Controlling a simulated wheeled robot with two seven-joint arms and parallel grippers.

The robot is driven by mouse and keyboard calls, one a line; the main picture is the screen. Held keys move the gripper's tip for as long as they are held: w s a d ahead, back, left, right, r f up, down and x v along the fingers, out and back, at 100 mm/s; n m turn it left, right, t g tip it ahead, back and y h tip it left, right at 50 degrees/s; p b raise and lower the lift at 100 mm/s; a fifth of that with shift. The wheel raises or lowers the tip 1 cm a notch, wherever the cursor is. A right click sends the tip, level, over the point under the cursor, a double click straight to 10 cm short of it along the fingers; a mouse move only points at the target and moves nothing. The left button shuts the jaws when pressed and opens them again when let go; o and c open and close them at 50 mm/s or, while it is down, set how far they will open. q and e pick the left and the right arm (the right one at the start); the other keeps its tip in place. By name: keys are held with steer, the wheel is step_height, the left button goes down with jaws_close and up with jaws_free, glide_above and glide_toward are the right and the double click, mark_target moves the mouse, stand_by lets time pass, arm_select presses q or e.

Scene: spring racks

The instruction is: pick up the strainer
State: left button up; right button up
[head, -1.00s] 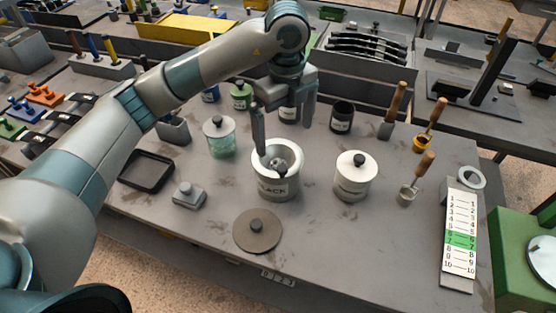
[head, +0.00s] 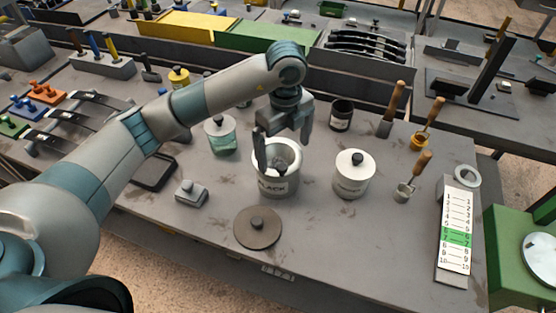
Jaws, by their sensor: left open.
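A white pot (head: 277,187) with a dark label reading "BLACK" stands open on the grey workbench. Inside it sits a small grey knobbed piece (head: 281,167), which may be the strainer; its shape is mostly hidden by the pot wall and my finger. My left gripper (head: 284,150) points down over this pot with its fingers apart. One finger is at the pot's left rim, the other above its right rear rim. I cannot tell whether either touches. The pot's apparent round lid (head: 258,227) lies in front. My right gripper is not in view.
Wooden-handled tools (head: 412,178) and a numbered scale card (head: 457,229) are at the right. A small grey block (head: 191,193) sits at left.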

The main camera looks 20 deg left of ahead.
mark_target(283, 161)
arm_select(q)
steer(key=shift+s+a+f+p, duration=0.1)
steer(key=shift+s+f+p, duration=0.05)
steer(key=shift+f+p, duration=0.5)
step_height(283, 161, down, 3)
steer(key=shift+r+p, duration=0.1)
steer(key=shift+p, duration=0.6)
steer(key=shift+f, duration=0.35)
steer(key=shift+c, duration=0.6)
steer(key=c, duration=0.8)
